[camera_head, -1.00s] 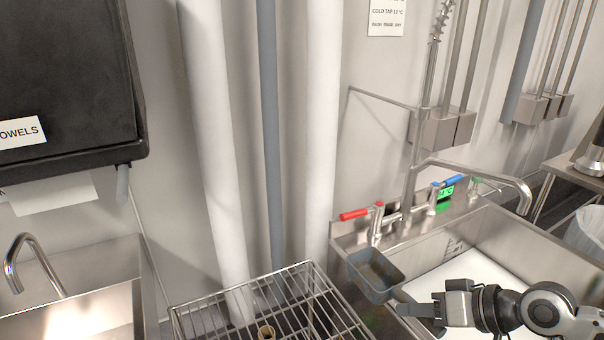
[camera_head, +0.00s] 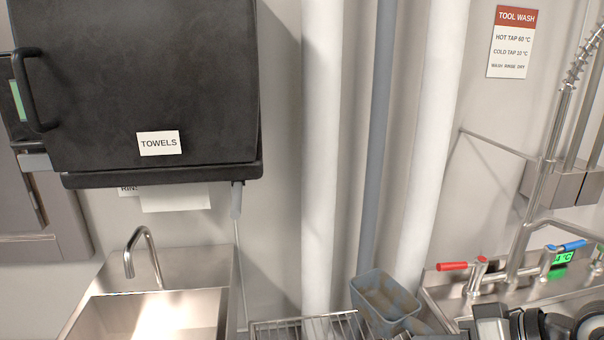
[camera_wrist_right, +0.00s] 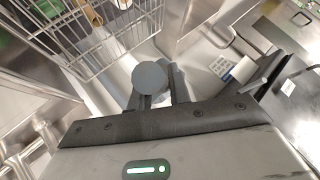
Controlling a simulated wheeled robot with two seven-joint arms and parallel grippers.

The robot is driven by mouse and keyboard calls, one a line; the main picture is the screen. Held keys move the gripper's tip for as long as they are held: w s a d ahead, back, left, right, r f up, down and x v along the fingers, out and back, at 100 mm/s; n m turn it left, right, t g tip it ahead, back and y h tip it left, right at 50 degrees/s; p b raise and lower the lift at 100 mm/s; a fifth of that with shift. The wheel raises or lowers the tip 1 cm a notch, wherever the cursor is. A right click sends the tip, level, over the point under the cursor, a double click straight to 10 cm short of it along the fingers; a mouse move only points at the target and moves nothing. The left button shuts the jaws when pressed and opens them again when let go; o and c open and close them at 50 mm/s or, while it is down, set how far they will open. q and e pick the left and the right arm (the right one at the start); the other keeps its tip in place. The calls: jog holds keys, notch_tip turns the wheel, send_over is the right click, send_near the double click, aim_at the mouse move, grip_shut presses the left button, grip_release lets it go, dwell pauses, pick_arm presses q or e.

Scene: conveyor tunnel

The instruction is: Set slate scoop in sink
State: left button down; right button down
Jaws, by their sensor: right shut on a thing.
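The slate scoop (camera_head: 384,303), a blue-grey open box with a short handle, is held in the air in the head view. It appears left of the right sink (camera_head: 432,282), beside the sink's back left corner. My right gripper (camera_head: 445,336) is shut on the scoop's handle, at the bottom edge of the head view. In the right wrist view, the round grey handle end (camera_wrist_right: 150,77) shows between my right gripper's fingers (camera_wrist_right: 158,98). A second, smaller sink (camera_head: 150,315) is at lower left in the head view. My left gripper is not in view.
A wire rack (camera_head: 310,327) stands between the two sinks; it also shows in the wrist view (camera_wrist_right: 85,40). Red (camera_head: 453,266) and blue (camera_head: 573,245) tap levers rise behind the right sink. White pipes (camera_head: 322,150) and a black towel dispenser (camera_head: 140,90) are on the wall.

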jog(key=shift+f+m+t+h, duration=0.4)
jog(key=shift+m+t+h, duration=0.35)
jog(key=shift+m+h, duration=0.85)
jog(key=shift+f+m+t+h, duration=0.45)
jog(key=shift+m+t+h, duration=0.25)
jog(key=shift+m+h, duration=0.95)
jog(key=shift+f+m+t+h, duration=0.4)
jog(key=shift+m+t+h, duration=0.55)
jog(key=shift+m, duration=1.1)
jog(key=shift+r, duration=0.1)
